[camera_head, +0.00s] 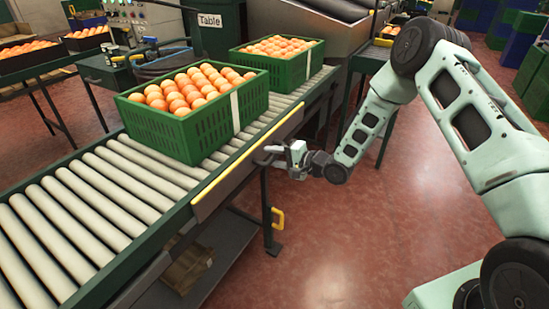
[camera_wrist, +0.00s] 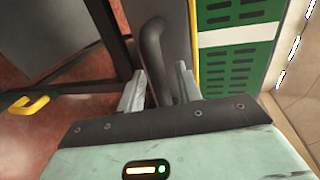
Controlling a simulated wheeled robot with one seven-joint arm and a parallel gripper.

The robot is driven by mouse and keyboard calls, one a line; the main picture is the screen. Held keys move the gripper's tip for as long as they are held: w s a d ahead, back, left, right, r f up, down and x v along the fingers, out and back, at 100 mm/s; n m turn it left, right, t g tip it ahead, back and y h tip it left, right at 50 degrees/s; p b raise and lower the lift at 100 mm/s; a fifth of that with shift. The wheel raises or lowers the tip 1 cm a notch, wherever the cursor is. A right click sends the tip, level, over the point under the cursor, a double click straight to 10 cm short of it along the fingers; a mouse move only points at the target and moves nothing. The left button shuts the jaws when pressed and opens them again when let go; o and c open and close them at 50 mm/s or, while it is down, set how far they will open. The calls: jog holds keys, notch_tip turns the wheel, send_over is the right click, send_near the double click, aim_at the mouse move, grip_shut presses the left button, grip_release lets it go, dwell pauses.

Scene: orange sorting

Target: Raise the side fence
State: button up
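The side fence (camera_head: 247,167) is a long dark panel with a yellow edge along the near right side of the roller conveyor (camera_head: 105,186). In the wrist view its face and yellow edge (camera_wrist: 194,45) run up the picture beside a green crate. A dark grey bent bar handle (camera_wrist: 154,50) stands out from the panel. My gripper (camera_head: 279,150) is at the fence's outer side, around the handle. In the wrist view my gripper's fingers (camera_wrist: 160,90) stand on either side of the bar. I cannot tell whether they press on it.
Two green crates of oranges (camera_head: 200,135) (camera_head: 304,66) stand on the rollers behind the fence. A yellow handle (camera_head: 278,217) sticks out by a conveyor leg below. The red floor (camera_head: 350,240) right of the conveyor is open.

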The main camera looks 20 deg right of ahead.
grip_shut()
notch_tip(320, 180, up, 8)
jog(key=p, duration=0.6)
jog(key=shift+f, duration=0.25)
jog(key=shift+w, duration=0.1)
grip_release()
jog(key=shift+r, duration=0.1)
jog(key=shift+d, duration=0.1)
jog(key=p+v, duration=0.1)
jog(key=v, duration=1.6)
jog(key=shift+s, duration=0.25)
